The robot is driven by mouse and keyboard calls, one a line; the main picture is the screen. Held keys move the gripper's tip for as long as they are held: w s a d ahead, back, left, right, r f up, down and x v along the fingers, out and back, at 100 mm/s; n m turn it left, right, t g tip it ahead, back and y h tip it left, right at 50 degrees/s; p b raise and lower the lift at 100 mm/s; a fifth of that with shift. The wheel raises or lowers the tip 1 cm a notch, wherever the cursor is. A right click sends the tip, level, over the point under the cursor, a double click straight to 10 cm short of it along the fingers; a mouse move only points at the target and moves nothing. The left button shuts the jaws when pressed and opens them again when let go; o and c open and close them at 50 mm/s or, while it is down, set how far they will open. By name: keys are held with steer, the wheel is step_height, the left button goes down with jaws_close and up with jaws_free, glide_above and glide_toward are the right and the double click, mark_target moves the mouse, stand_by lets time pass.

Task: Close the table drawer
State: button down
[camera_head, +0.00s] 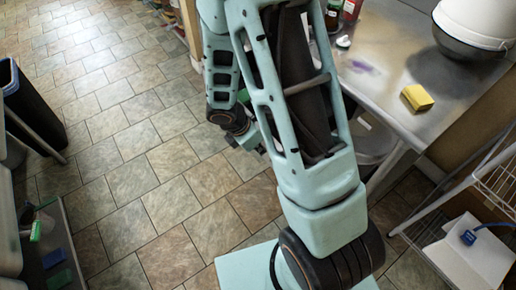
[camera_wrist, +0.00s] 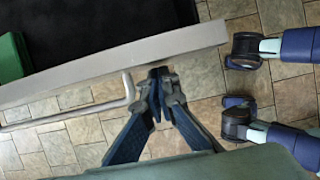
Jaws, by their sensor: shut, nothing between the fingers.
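In the wrist view, a pale grey drawer front (camera_wrist: 110,68) runs slantwise across the picture, with a thin wire handle (camera_wrist: 70,116) on its near side. Behind it is the dark drawer inside (camera_wrist: 105,25), with part of a green thing (camera_wrist: 13,57) at the left. My gripper (camera_wrist: 158,76) is shut and empty. Its fingertips are close to the drawer front, just right of the handle's right end; I cannot tell whether they touch. In the head view, my arm covers part of the metal table (camera_head: 385,85), and I cannot make out the drawer front there.
Caster wheels (camera_wrist: 243,48) stand on the tiles right of the drawer front. A yellow sponge (camera_head: 417,97) and a white bucket (camera_head: 470,22) are on the table. A wire rack (camera_head: 495,185) is at the right, a dark bin (camera_head: 30,105) at the left. Tiled floor (camera_head: 120,130) is open between.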

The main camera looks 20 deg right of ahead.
steer(key=shift+d, duration=0.15)
steer(key=w+d+p, duration=0.3)
steer(key=d, duration=0.6)
steer(key=w+d+p, duration=0.2)
steer(key=w+d, duration=0.1)
steer(key=d, duration=0.6)
steer(key=w+d+p, duration=0.3)
steer(key=d, duration=0.6)
steer(key=shift+d+r+p, duration=0.1)
steer(key=shift+d+p, duration=0.25)
steer(key=shift+w+d, duration=0.35)
steer(key=shift+d, duration=0.5)
steer(key=shift+a, duration=0.1)
